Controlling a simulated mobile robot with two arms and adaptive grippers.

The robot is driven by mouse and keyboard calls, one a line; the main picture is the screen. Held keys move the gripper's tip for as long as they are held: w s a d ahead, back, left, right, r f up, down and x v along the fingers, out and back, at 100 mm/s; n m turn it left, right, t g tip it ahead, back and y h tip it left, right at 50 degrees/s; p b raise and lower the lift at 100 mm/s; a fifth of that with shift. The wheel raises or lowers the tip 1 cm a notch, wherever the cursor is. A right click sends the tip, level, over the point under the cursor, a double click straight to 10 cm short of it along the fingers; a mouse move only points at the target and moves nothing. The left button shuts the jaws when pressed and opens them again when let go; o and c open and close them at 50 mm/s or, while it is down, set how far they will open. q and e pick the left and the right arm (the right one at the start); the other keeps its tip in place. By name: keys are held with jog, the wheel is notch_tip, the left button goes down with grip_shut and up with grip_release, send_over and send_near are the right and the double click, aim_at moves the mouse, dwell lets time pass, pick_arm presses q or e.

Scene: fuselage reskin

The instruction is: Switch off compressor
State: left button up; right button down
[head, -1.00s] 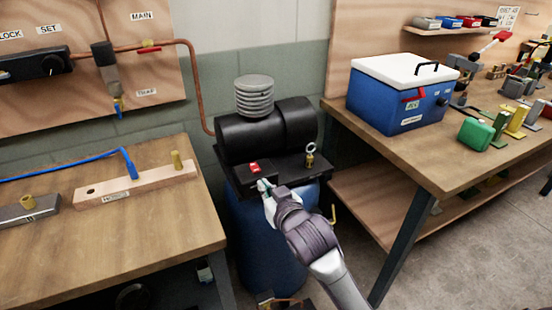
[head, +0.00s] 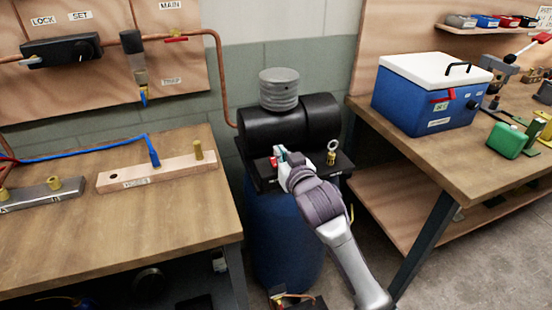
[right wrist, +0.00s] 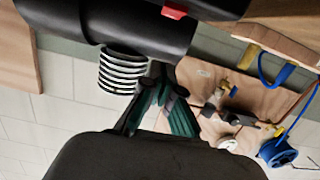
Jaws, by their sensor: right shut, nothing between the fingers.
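The compressor has a black motor body (head: 275,128) and a ribbed grey filter (head: 279,90) on top of a blue tank (head: 278,235). A small red switch (head: 273,162) sits on its black top plate; whether it is on or off is too small to tell. My right gripper (head: 281,151) is shut and empty, with its tips just right of and behind the switch. In the right wrist view the red switch (right wrist: 174,11) is at the top, apart from the fingertips (right wrist: 160,78). My left gripper is not in view.
A brass fitting with a ring (head: 332,152) stands on the plate right of my gripper. A wooden bench (head: 170,235) is at left, and another bench (head: 410,165) bears a blue cooler box (head: 425,105) at right. A copper pipe (head: 222,80) runs down behind the compressor.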

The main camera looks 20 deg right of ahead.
aim_at(275, 162)
jog(key=w, duration=0.3)
jog(key=shift+w+f, duration=0.3)
jog(key=shift+f, duration=0.05)
notch_tip(275, 162, down, 3)
jog(key=shift+r, duration=0.2)
jog(key=shift+a+f, duration=0.1)
jog(key=shift+f, duration=0.45)
